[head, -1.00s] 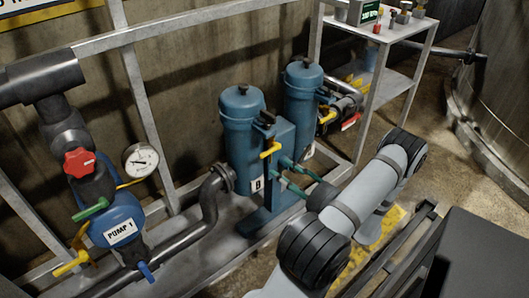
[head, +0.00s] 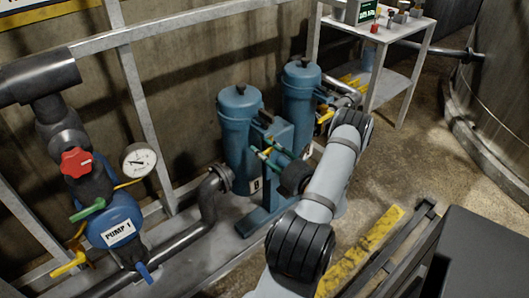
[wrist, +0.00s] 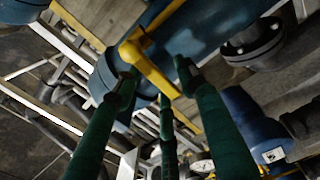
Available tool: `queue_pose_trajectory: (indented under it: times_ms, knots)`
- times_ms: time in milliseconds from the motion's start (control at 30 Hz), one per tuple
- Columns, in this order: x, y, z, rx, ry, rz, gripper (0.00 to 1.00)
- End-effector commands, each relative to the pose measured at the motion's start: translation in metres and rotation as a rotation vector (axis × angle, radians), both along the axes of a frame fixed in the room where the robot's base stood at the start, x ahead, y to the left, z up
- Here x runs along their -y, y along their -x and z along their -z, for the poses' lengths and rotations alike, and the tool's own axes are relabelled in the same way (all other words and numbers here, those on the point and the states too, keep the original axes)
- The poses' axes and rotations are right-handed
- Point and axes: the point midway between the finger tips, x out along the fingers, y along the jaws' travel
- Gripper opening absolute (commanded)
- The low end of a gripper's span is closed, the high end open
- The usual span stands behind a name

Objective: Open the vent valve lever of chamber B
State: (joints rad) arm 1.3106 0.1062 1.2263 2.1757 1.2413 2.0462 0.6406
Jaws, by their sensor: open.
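Chamber B is the left blue canister (head: 239,125), with a white "B" label (head: 256,184) low on its stand. Its yellow vent lever (wrist: 150,70) shows large in the wrist view, slanting down to the right from a round yellow hub. In the head view the lever is mostly hidden by my fingers. My gripper (head: 266,150) has green fingers and is at the canister's right front. In the wrist view my open gripper (wrist: 157,76) has fingertips on either side of the lever. I cannot tell whether they touch it.
A second blue canister (head: 301,95) stands behind to the right. Pump 1 (head: 118,228), with a red knob (head: 76,162) and a gauge (head: 139,160), is at the left. A metal shelf (head: 385,60) stands at the back right. The floor between shelf and tank is clear.

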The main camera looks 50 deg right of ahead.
Motion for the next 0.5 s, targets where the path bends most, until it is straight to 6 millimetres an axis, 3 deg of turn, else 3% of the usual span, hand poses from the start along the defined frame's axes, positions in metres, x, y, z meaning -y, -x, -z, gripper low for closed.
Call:
queue_pose_trajectory:
  times_ms: [167, 500]
  knots:
    - [0.0000, 0.0001, -0.0001, 0.000, 0.000, 0.000, 0.40]
    - [-0.0002, 0.0005, 0.0000, 0.000, 0.000, 0.000, 0.20]
